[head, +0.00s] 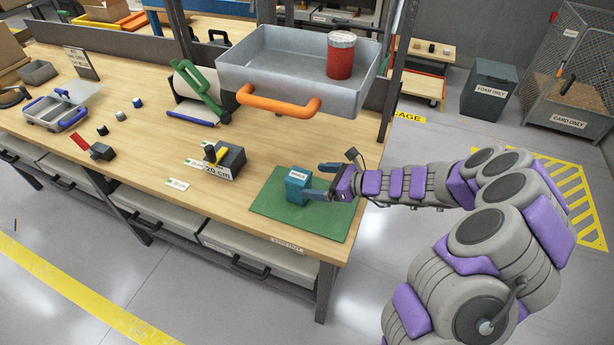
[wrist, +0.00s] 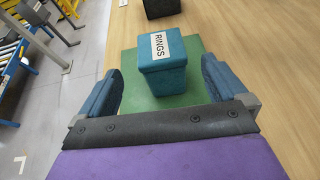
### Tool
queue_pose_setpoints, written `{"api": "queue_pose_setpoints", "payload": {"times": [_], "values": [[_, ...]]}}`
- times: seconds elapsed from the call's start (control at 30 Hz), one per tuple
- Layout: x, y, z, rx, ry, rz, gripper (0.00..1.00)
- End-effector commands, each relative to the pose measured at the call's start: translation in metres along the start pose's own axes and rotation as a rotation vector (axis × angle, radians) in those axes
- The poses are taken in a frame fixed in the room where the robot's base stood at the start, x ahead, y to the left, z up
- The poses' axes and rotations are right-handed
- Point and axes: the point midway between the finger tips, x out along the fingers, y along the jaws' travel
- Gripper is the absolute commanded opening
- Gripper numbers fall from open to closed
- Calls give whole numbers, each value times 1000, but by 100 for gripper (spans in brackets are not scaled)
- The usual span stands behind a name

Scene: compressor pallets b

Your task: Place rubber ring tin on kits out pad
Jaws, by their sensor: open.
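The rubber ring tin (head: 297,187) is a teal box with a white label on its lid. It stands upright on the green kits out pad (head: 264,209) at the front right corner of the bench. In the wrist view the tin (wrist: 163,76) has a label reading RINGS, and the green pad (wrist: 190,100) shows around it. My gripper (head: 322,182) is open beside the tin on its right. In the wrist view its two fingers (wrist: 160,85) stand wide apart, with the tin between and just beyond them, and a visible gap on each side.
A dark block with a yellow handle (head: 225,160) stands left of the pad. A grey tray (head: 270,70) with an orange handle is raised above the bench behind, holding a red tin (head: 340,56). The bench's front edge is close to the pad.

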Motion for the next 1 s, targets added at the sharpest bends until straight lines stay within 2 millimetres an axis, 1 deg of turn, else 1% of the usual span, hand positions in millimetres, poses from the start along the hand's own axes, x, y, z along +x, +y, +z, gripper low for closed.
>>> {"api": "queue_pose_setpoints", "payload": {"times": [0.03,0.1,0.2,0.3,0.43,0.6,0.7,0.77,0.87,0.97,1.0], "values": [[-11,-1,2,2,-1,-3,99],[-23,-1,2,2,-2,-1,99],[-36,-1,1,2,-3,-1,99],[-46,0,1,1,-2,-1,99],[-52,0,0,2,-1,-1,99],[-53,0,0,1,0,1,99],[-53,5,5,-25,1,15,99],[-53,13,15,-70,3,39,99],[-54,39,42,-211,9,111,99],[-58,80,71,-400,25,219,99],[-61,97,78,-476,36,265,99]]}}
